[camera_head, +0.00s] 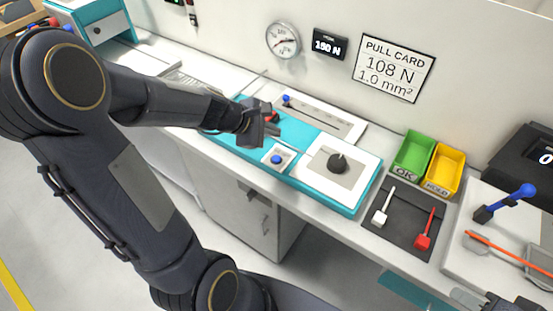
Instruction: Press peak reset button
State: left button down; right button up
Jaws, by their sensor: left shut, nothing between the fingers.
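A blue round button (276,160) sits on a small white plate on the teal test bench unit (343,208); I take it for the peak reset button. My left gripper (272,131) is shut and empty, above the teal unit and just behind the button in the picture. The fingers appear apart from the button. A small wall display (330,44) above reads about 150 N. My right gripper (482,299) seems to show only in part at the bottom right edge, and its fingers cannot be made out clearly.
A black knob (338,163) stands on a white panel right of the button. A slotted white panel (324,121) with a blue-tipped lever lies behind. Green (413,152) and yellow (444,170) bins stand right. A dark tray (405,215) holds white- and red-ended pieces.

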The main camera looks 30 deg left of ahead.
aim_at(273, 159)
pick_arm(q)
notch_tip(273, 159, down, 8)
jog(key=b, duration=0.6)
jog(key=shift+r, duration=0.2)
jog(key=shift+f+b, duration=0.1)
jog(key=shift+b, duration=0.25)
dwell(1.1)
jog(key=shift+f+b, duration=0.3)
jog(key=shift+b, duration=0.05)
jog(key=shift+f+b, duration=0.45)
dwell(0.6)
jog(key=shift+r, duration=0.1)
jog(key=shift+r+p, duration=0.75)
jog(key=shift+p, duration=0.05)
notch_tip(273, 159, up, 5)
jog(key=p, duration=0.4)
jog(key=shift+r+p, duration=0.1)
jog(key=shift+p, duration=0.3)
